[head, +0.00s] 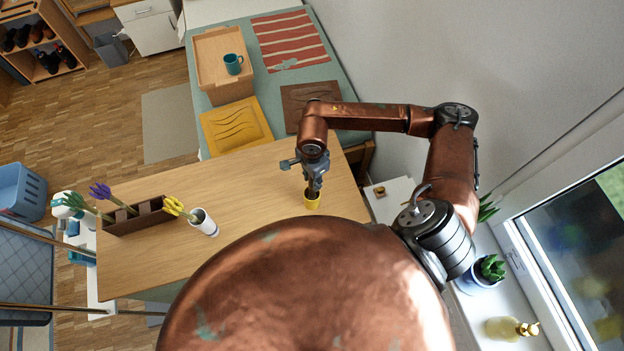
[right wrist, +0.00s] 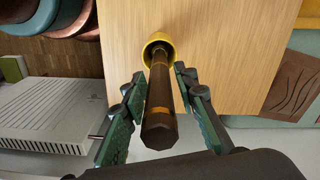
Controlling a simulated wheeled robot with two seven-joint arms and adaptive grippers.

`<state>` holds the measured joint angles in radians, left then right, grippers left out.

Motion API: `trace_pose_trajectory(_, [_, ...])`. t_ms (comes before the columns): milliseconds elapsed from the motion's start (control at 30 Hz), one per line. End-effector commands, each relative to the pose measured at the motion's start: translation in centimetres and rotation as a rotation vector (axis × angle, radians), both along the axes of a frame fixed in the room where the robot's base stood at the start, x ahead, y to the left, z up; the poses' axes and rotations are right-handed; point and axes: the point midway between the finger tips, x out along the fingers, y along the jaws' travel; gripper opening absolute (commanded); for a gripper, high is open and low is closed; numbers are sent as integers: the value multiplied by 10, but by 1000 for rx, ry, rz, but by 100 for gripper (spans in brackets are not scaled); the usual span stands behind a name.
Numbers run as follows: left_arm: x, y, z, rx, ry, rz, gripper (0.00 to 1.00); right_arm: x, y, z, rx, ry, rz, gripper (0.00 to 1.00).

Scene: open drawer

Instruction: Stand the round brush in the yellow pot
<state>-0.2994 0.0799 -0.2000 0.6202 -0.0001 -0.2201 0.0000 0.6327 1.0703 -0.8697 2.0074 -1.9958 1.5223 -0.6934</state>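The small yellow pot (head: 312,203) stands on the wooden table near its right edge. The round brush (right wrist: 160,105), with a dark handle and gold bands, has its far end inside the pot's mouth; that end is hidden. The pot also shows in the right wrist view (right wrist: 157,42). My right gripper (head: 314,187) is over the pot. In the right wrist view its two green-padded fingers (right wrist: 160,72) are open on either side of the handle, with narrow gaps showing between pads and handle. My left gripper is in neither view.
A dark brown box (head: 138,216) with flowers and a white vase (head: 204,222) stand on the table's left part. The table middle is clear.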

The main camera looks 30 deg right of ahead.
Motion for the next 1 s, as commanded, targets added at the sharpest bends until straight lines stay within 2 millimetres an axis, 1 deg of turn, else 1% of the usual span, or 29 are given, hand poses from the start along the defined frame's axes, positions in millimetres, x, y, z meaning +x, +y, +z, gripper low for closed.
trace_pose_trajectory(33, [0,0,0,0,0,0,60,0,0,0,0,0,0,32])
trace_pose_trajectory(100, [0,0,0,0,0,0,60,0,0,0,0,0,0,37])
trace_pose_trajectory(133, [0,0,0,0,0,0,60,0,0,0,0,0,0,37])
trace_pose_trajectory(367, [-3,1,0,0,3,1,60,0,0,0,0,0,0,37])
trace_pose_trajectory(467, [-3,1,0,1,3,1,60,1,0,5,0,-1,0,37])
trace_pose_trajectory(567, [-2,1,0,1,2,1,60,1,0,17,0,-3,0,37])
trace_pose_trajectory(800, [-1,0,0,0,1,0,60,2,0,66,-1,-5,0,37])
trace_pose_trajectory(1000, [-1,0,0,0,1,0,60,1,0,102,0,-3,1,37])
